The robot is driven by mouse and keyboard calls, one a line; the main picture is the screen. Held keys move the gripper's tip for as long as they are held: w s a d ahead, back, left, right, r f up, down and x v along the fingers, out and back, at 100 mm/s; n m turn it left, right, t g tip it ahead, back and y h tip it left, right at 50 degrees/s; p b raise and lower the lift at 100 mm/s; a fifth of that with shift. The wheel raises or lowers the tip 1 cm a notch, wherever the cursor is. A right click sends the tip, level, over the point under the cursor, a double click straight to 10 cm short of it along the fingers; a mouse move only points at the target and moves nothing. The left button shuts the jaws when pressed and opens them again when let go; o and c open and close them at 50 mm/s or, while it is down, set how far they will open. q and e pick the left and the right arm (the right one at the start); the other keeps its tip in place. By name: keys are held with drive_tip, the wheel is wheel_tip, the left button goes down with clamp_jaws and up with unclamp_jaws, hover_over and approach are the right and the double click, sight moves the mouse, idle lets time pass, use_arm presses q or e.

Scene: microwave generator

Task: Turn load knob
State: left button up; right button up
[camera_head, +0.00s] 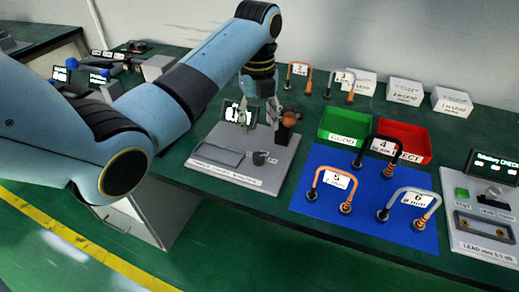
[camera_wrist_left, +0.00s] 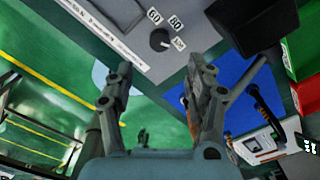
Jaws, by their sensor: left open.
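A small dark round knob (camera_head: 260,158) sits on a grey panel (camera_head: 279,166), with small white labels beside it. It also shows in the left wrist view (camera_wrist_left: 160,40), ahead of the fingertips and roughly between them. My left gripper (camera_head: 258,112) points down over the back part of this panel, with its fingers spread and nothing between them. In the left wrist view its two fingers (camera_wrist_left: 160,78) stand wide apart, not touching the knob. My right gripper is out of view.
An orange ball on a dark post (camera_head: 290,118) and a lit display (camera_head: 238,114) stand close to my left gripper. A green bin (camera_head: 345,125), a red bin (camera_head: 405,141) and a blue mat (camera_head: 340,214) with several numbered leads lie to the right.

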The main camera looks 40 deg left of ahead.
sight(258, 155)
use_arm(q)
wheel_tip(258, 155, down, 11)
drive_tip(key=shift+r, duration=0.2)
idle(0.3)
clamp_jaws()
